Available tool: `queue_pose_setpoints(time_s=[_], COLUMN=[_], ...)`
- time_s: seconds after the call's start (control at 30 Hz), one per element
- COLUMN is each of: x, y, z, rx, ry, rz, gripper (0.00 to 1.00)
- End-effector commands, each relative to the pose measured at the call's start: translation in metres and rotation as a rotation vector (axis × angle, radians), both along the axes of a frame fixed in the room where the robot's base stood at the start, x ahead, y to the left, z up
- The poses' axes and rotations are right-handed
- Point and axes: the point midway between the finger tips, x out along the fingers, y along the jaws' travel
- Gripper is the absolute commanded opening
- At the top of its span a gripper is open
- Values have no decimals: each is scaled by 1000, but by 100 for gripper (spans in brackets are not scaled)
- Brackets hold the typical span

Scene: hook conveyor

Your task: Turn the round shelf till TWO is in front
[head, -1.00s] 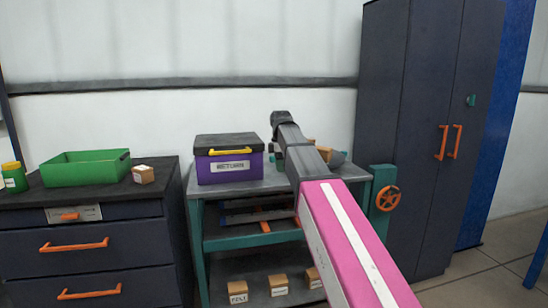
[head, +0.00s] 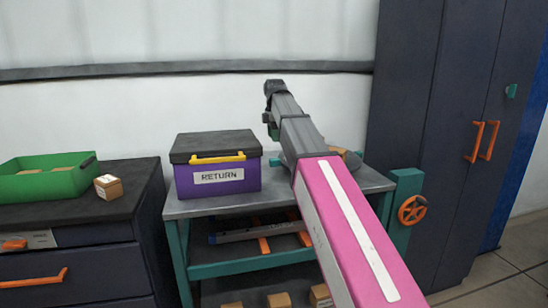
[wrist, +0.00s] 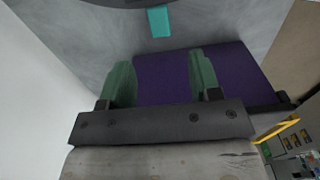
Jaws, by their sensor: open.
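The round shelf stands on the grey bench, mostly hidden behind my arm in the head view. Only bits show there, among them a tan block (head: 347,157) to the right of my arm. In the wrist view a dark curved edge (wrist: 160,3), probably the shelf's rim, shows at the top, with a teal tab (wrist: 159,21) below it. No TWO label can be read. My gripper (wrist: 161,80) is open, its two green fingers apart with nothing held. It is over the bench, with the purple box behind the fingers in the wrist view; in the head view it is mostly hidden.
The purple RETURN box (head: 216,178) with a dark lid and yellow handle stands on the bench (head: 190,208), left of my arm. An orange handwheel (head: 412,210) is at the right. A green tray (head: 45,186) and small box (head: 108,187) sit on the left cabinet. A tall cabinet (head: 420,110) stands right.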

Motion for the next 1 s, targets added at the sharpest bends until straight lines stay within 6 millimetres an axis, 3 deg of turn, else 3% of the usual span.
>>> queue_pose_setpoints(time_s=[0.17,0.6,0.8,1.0], x=[-1,-1,0,0], y=[0,0,0,0], z=[-12,-84,-103,-108], rx=[0,0,0,0], ry=[1,2,0,0], rz=[0,0,0,0], gripper=[57,57,57,57])
